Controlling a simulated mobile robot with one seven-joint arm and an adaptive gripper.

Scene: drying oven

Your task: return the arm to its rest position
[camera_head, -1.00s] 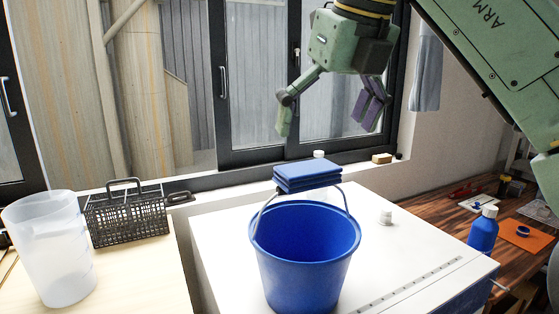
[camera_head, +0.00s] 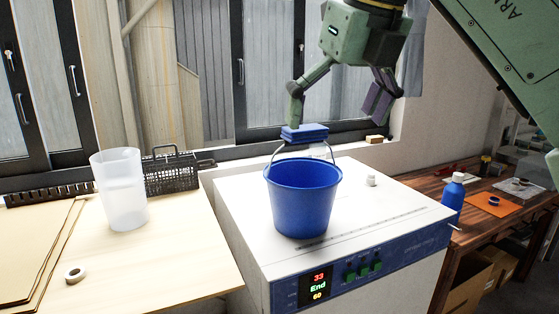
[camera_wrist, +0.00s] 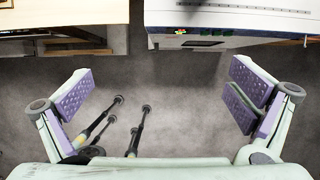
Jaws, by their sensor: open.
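In the wrist view, the purple-padded fingers (camera_wrist: 170,98) stand far apart over grey floor. The drying oven (camera_head: 245,215) has a blue front panel with a lit display reading 33, End and 60. In the wrist view, the oven's edge (camera_wrist: 240,20) lies at the top right, clear of the fingers.
A blue bucket (camera_head: 302,205) stands on the oven, its handle up by a blue block (camera_head: 304,133). Left is a wooden table (camera_head: 170,260) with a clear beaker (camera_head: 120,190), black basket (camera_head: 172,174) and tape roll (camera_head: 75,275). Right is a workbench with a blue bottle (camera_head: 452,202).

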